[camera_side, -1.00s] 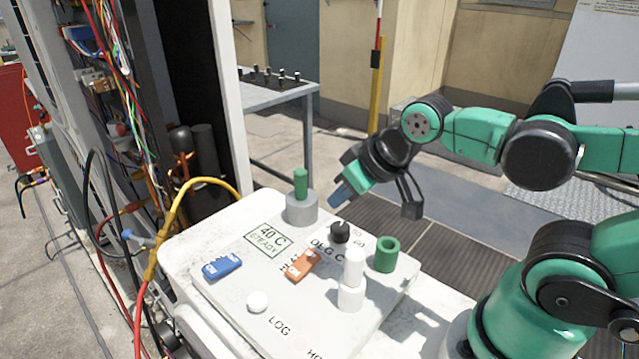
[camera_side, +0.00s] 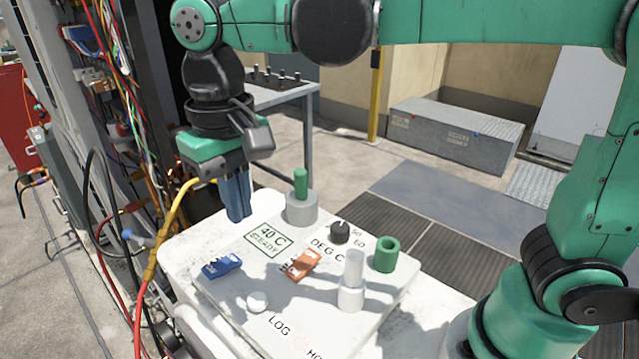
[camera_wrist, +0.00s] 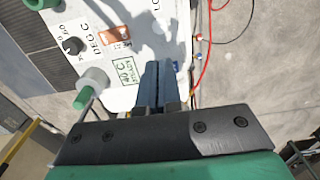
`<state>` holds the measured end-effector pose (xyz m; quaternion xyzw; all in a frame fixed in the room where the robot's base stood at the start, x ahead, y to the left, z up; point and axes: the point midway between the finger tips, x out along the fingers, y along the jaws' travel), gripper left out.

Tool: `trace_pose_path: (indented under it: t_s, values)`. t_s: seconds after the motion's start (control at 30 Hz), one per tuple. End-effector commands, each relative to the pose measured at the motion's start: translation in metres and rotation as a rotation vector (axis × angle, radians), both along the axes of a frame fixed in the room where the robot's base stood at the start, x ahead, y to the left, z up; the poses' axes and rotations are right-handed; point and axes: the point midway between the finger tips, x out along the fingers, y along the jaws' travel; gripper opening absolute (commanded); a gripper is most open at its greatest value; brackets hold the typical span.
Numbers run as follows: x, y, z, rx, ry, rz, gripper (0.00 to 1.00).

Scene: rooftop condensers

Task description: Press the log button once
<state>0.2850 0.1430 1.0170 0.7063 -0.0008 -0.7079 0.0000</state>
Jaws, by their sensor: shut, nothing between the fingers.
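The log button is a round white button (camera_side: 257,302) beside the printed word LOG, near the front edge of the white panel (camera_side: 225,297). My gripper (camera_side: 238,218) points down with its blue fingers together and nothing between them. In the side view it is over the panel's back left edge, behind the blue switch and left of the green display. The button is well in front of it, apart from it.
A blue switch (camera_side: 222,265), an orange switch (camera_side: 303,265), a black knob (camera_side: 340,232), a grey post with a green peg (camera_side: 301,205), a white post (camera_side: 351,294) and a green ring (camera_side: 387,254) stand on the panel. Hoses and wires (camera_side: 160,235) run along its left side.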

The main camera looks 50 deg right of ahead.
Motion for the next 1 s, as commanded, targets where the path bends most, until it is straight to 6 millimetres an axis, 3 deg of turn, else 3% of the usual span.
trace_pose_path:
  t_s: [0.27,0.43,1.0]
  values:
    - [0.0,0.0,-0.001,0.001,-0.001,0.0,0.0]
    - [0.0,0.0,-0.013,0.001,-0.002,0.0,0.0]
    - [0.0,0.0,-0.113,0.002,-0.003,0.001,0.0]
